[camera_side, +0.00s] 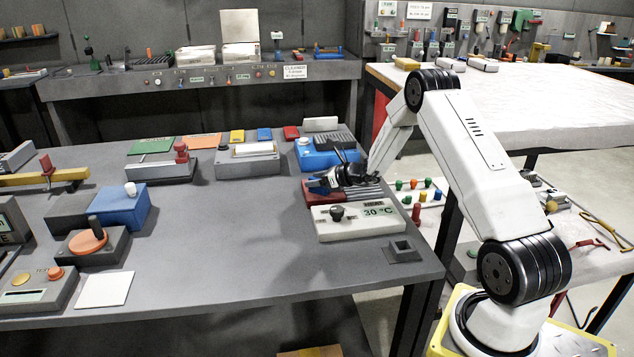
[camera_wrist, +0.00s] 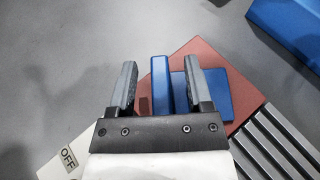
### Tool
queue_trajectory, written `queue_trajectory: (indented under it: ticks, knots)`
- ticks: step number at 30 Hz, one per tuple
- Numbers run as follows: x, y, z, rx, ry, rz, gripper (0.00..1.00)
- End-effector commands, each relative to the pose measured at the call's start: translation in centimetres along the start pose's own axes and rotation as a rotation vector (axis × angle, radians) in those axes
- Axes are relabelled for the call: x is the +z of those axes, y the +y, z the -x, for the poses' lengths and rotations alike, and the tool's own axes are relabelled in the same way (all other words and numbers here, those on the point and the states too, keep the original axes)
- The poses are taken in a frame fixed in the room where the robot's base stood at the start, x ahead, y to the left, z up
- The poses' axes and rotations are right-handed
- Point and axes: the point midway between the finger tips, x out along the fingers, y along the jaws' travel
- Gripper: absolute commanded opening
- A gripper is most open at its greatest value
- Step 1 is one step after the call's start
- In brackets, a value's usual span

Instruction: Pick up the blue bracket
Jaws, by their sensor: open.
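The blue bracket (camera_wrist: 162,82) shows in the wrist view as an upright blue plate joined, it appears, to a flat blue part on the right. It rests on a reddish-brown square pad (camera_wrist: 190,55). My gripper (camera_wrist: 160,63) is open, with one finger on each side of the upright plate. The right finger passes over the flat part. Gaps show on both sides of the plate, so neither finger visibly touches it. In the side view my gripper (camera_side: 330,172) is low over the red pad (camera_side: 312,193), and a bit of blue (camera_side: 318,184) shows beneath it, mostly hidden.
A ribbed grey block (camera_wrist: 285,140) adjoins the pad at right. A blue unit (camera_side: 318,158) stands behind. The table's middle (camera_side: 230,215) is clear.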

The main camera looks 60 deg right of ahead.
Motion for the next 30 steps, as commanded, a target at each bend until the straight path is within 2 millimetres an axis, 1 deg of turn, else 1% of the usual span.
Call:
queue_trajectory:
  ticks: [7, 8, 9, 11, 12, 13, 14, 26, 30]
  knots:
    - [0.02, -0.01, 0.03, 0.0, 0.0, 0.0, 0.65]
    - [0.02, -0.01, 0.03, 0.0, 0.0, 0.0, 0.55]
    - [0.02, -0.01, 0.03, 0.0, 0.0, 0.0, 0.42]
    - [0.02, -0.01, 0.03, 0.0, 0.0, 0.0, 0.23]
    - [0.02, -0.01, 0.04, 0.0, 0.0, 0.0, 0.11]
    - [0.02, -0.01, 0.04, 0.0, 0.0, 0.0, 0.01]
    - [0.02, -0.01, 0.04, 0.0, 0.0, 0.0, 0.0]
    - [0.15, -0.04, 0.06, 0.0, -0.002, 0.002, 0.0]
    - [0.51, -0.05, 0.19, -0.001, -0.003, 0.002, 0.0]
